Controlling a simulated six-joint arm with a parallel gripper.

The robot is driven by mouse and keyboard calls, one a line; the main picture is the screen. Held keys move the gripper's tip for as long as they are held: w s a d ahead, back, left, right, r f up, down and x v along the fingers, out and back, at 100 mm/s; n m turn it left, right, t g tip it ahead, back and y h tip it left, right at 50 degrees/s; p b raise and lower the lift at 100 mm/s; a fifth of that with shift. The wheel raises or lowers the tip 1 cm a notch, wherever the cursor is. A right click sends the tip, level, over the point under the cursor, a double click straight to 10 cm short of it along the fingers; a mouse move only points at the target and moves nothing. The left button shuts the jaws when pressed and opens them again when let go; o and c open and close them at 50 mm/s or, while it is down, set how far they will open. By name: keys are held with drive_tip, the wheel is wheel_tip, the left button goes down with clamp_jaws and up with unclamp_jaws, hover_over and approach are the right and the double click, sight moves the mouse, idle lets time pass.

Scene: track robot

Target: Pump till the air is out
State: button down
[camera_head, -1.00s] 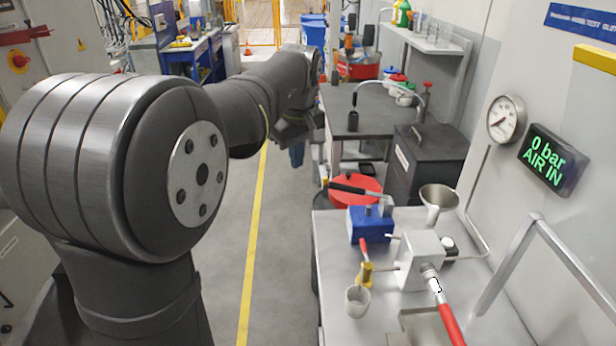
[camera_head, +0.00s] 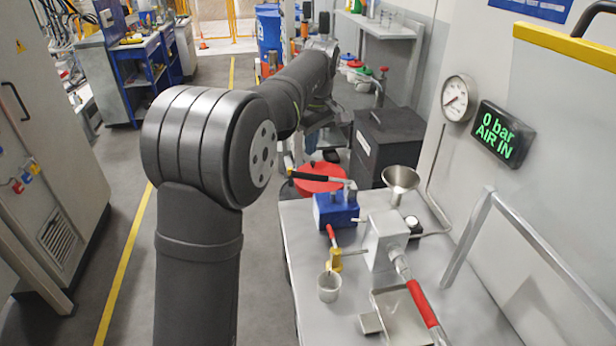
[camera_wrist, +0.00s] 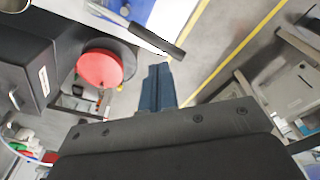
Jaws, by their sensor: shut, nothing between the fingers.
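The pump is a blue block (camera_head: 335,210) on the bench, with a black-gripped lever (camera_head: 308,176) reaching left over its edge. A small yellow valve (camera_head: 336,260) with a red handle stands in front, beside a pale cup (camera_head: 329,287). A grey block (camera_head: 384,240) has a long red-gripped handle (camera_head: 423,304). The display (camera_head: 502,133) reads "0 bar AIR IN", below right of the round gauge (camera_head: 457,98). In the wrist view my gripper (camera_wrist: 157,72) is shut and empty, its fingertips close to the black lever grip (camera_wrist: 156,40) in the picture; contact is unclear.
A metal funnel (camera_head: 400,180) stands behind the grey block. A red round lid (camera_head: 318,178) lies behind the pump lever, and a dark cabinet (camera_head: 393,145) beyond. A metal rail (camera_head: 470,240) rises at the bench's right. Floor left of the bench is clear.

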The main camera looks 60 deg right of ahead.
sight(309, 174)
drive_tip(key=shift+f, duration=0.1)
drive_tip(key=shift+w+f, duration=0.2)
drive_tip(key=shift+f, duration=1.5)
drive_tip(key=shift+w+f, duration=0.15)
drive_tip(key=shift+f, duration=1.65)
wheel_tip(309, 174, down, 2)
drive_tip(key=shift+f, duration=0.2)
drive_tip(key=s, duration=0.1)
drive_tip(key=s+r, duration=0.1)
drive_tip(key=s, duration=0.1)
drive_tip(key=shift+a, duration=0.1)
drive_tip(key=shift+r, duration=0.15)
wheel_tip(309, 174, up, 17)
drive_tip(key=s, duration=0.1)
drive_tip(key=shift+s, duration=0.4)
